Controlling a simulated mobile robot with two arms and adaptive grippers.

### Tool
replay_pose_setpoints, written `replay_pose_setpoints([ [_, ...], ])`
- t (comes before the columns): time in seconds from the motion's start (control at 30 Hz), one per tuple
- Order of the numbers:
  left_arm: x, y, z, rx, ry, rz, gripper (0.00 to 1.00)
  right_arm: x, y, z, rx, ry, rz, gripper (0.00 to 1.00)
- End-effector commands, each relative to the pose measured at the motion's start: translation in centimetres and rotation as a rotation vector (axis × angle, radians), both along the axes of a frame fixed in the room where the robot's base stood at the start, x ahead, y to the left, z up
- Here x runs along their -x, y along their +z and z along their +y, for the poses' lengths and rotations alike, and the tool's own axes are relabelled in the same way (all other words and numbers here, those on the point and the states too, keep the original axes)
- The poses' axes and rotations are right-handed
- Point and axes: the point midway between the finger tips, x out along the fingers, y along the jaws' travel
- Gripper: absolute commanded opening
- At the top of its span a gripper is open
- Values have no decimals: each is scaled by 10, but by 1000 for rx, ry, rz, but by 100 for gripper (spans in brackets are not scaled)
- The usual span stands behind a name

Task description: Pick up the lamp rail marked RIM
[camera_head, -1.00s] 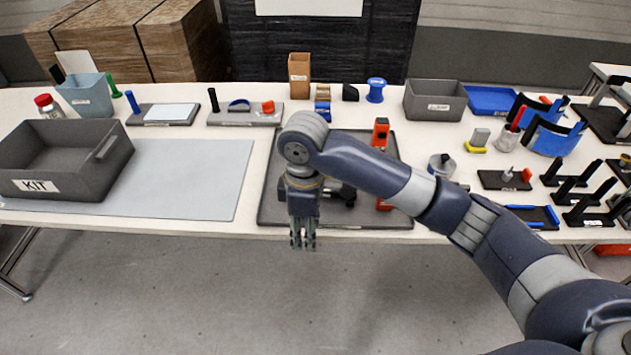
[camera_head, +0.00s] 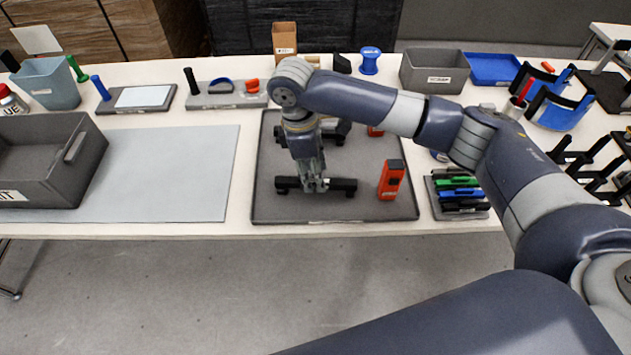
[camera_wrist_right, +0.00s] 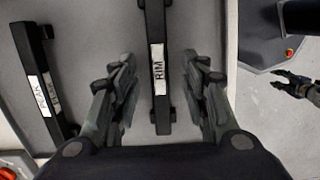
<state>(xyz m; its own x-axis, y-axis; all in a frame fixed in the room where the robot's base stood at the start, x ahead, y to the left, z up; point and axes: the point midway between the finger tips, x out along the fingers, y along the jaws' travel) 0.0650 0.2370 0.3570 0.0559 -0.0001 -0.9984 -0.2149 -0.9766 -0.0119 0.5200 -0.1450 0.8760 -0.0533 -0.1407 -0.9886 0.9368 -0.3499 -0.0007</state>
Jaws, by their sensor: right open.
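The lamp rail marked RIM (camera_wrist_right: 158,108) is a black bar with feet and a white label, lying on the grey mat (camera_head: 280,212). In the head view the rail (camera_head: 342,184) lies near the mat's front, partly hidden behind my right gripper (camera_head: 316,186). In the right wrist view my right gripper (camera_wrist_right: 160,72) is open, with one finger on each side of the rail and visible gaps between. A second black labelled rail (camera_wrist_right: 40,78) lies to the left in that view; its lettering is hard to read. My left gripper (camera_wrist_right: 296,84) shows small at the right edge.
An orange block with a black top (camera_head: 391,181) stands right of the rail. A holder with coloured pieces (camera_head: 459,193) is beside the mat. Racks crowd the right.

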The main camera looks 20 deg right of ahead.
Motion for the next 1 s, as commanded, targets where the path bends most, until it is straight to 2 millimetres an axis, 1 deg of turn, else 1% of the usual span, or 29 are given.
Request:
replay_pose_setpoints([
  [0.03,-14,4,-1,3,0,-21,40,0,-8,-1,2,-2,4,42],
  [0.1,-29,6,-2,5,0,-44,40,0,-19,-2,2,-1,4,42],
  [0.2,-42,8,-3,7,0,-63,40,0,-31,-4,2,-1,1,42],
  [0.33,-41,8,-3,6,0,-60,40,0,-36,-4,-1,0,-1,42],
  [0.5,-26,6,-2,4,0,-39,40,0,-36,-4,-1,0,-1,42],
  [0.53,-23,6,-2,3,0,-34,40,0,-36,-4,0,0,-1,37],
  [0.57,-20,6,-2,4,1,-30,40,0,-36,-4,0,0,-1,30],
  [0.6,-17,6,-1,3,1,-25,40,0,-36,-4,0,0,-1,21],
  [0.7,-12,5,-1,2,1,-18,40,0,-36,-4,0,0,-1,0],
  [0.87,-14,5,-1,1,1,-20,40,0,-36,-4,0,0,-1,0],
  [1.0,-20,6,-1,2,2,-28,40,0,-36,-5,0,0,-1,0],
])
